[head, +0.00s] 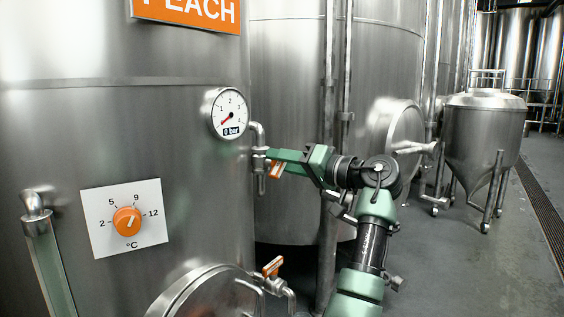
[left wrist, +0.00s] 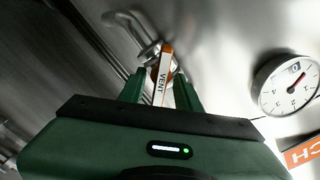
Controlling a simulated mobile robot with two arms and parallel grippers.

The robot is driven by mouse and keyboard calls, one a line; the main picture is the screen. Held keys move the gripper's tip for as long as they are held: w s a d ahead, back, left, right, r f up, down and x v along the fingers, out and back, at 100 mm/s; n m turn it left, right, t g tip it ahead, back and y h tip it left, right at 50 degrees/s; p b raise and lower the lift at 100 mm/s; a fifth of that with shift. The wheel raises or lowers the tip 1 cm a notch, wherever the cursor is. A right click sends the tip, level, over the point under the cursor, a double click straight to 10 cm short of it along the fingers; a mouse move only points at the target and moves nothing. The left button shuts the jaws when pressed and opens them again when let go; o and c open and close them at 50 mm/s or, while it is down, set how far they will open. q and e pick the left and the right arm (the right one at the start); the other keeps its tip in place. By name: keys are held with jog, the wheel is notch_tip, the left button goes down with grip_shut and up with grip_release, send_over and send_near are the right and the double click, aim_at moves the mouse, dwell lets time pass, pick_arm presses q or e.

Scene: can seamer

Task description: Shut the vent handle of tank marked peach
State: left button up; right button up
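The peach tank (head: 130,130) carries an orange sign (head: 186,14), partly cut off at the top. Its vent handle (head: 276,170), orange, is on the pipe just right of the pressure gauge (head: 227,113), which reads 0 bar. My left gripper (head: 268,158) is at this handle and partly covers it. In the left wrist view the handle (left wrist: 163,78), with a white label reading VENT, lies between the two fingers of my left gripper (left wrist: 161,78). The fingers stand apart on either side of it and do not look closed on it. My right gripper is not in view.
A temperature dial (head: 127,221) sits on the tank's front, with a sight tube (head: 50,262) to its left. Another orange-handled valve (head: 273,266) is lower down by the round hatch (head: 205,292). A second tank (head: 287,80) stands behind.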

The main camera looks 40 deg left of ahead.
pick_arm(q)
jog(key=shift+d+f, duration=0.1)
jog(key=shift+d, duration=0.1)
jog(key=d+b, duration=0.3)
jog(key=d, duration=0.4)
jog(key=shift+w+d, duration=0.15)
jog(key=shift+w, duration=0.25)
